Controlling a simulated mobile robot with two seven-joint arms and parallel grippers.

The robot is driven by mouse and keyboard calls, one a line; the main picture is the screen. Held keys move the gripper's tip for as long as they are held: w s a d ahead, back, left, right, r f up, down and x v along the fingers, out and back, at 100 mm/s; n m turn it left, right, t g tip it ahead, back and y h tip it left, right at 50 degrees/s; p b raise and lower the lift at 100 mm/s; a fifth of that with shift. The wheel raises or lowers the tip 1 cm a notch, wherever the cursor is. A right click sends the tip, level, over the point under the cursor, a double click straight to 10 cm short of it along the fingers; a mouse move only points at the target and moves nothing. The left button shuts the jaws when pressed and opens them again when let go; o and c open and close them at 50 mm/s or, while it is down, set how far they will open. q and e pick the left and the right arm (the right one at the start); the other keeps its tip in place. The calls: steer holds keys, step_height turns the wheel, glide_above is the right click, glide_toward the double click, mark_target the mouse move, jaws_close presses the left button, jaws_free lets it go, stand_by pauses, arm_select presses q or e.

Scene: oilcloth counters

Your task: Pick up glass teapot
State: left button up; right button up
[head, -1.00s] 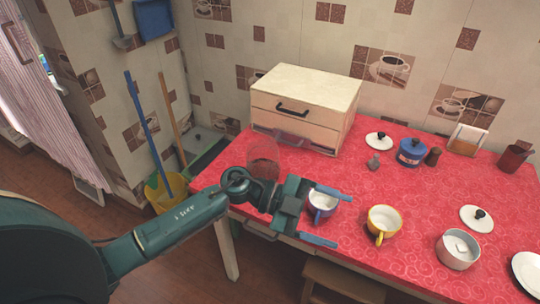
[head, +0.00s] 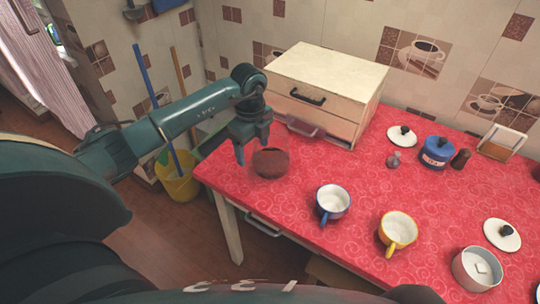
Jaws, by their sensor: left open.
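A see-through round vessel with dark red-brown contents, which looks like the glass teapot (head: 271,163), stands on the red counter near its left end. Its upper part is hard to make out, and its spout and handle cannot be told. My left gripper (head: 252,152) is open and empty. It points down at the teapot's upper left side, and its fingers partly overlap the teapot in the picture. Whether they touch the glass cannot be told. My right gripper is out of view.
A cream drawer box (head: 325,90) stands close behind the teapot. A blue cup (head: 333,201) and a yellow cup (head: 398,229) stand to its right. A blue pot (head: 437,152) and white lids are farther right. The red counter (head: 225,172) ends just left of the teapot.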

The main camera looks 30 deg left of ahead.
mark_target(254, 157)
arm_select(q)
steer(key=shift+f+p, duration=0.4)
steer(key=shift+f, duration=2.6)
jaws_close()
steer(key=shift+r, duration=0.15)
